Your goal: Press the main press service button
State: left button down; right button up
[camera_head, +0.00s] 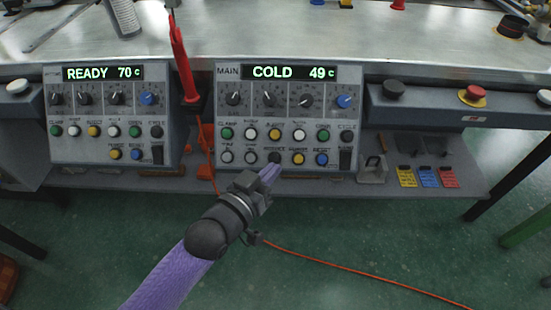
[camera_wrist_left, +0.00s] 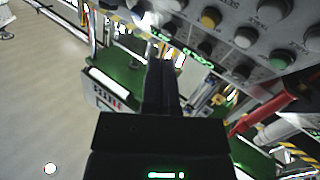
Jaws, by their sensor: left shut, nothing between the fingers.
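The main press panel (camera_head: 290,118) is a grey control box whose display (camera_head: 290,72) reads COLD 49 C. In its bottom button row, a dark button (camera_head: 275,157) sits under a small label that seems to read SERVICE. My left gripper (camera_head: 271,170) is shut and empty, with its fingertips just below and in front of that dark button; I cannot tell whether they touch it. In the left wrist view the shut fingers (camera_wrist_left: 160,80) point up, and a panel (camera_wrist_left: 240,25) with several knobs and buttons fills the upper right. My right gripper is not in view.
A second panel (camera_head: 110,115) reading READY 70 C stands to the left. A red tool (camera_head: 184,65) hangs between the panels, with an orange cable (camera_head: 350,272) along the green floor. A red emergency button (camera_head: 472,95) is at right. Coloured tags (camera_head: 427,176) lie on the lower shelf.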

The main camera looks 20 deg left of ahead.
aim_at(274, 158)
pick_arm(q)
jog(key=w+a+f+b, duration=0.1)
jog(key=w+f+b, duration=0.4)
jog(key=b, duration=0.1)
jog(key=shift+w+a, duration=0.3)
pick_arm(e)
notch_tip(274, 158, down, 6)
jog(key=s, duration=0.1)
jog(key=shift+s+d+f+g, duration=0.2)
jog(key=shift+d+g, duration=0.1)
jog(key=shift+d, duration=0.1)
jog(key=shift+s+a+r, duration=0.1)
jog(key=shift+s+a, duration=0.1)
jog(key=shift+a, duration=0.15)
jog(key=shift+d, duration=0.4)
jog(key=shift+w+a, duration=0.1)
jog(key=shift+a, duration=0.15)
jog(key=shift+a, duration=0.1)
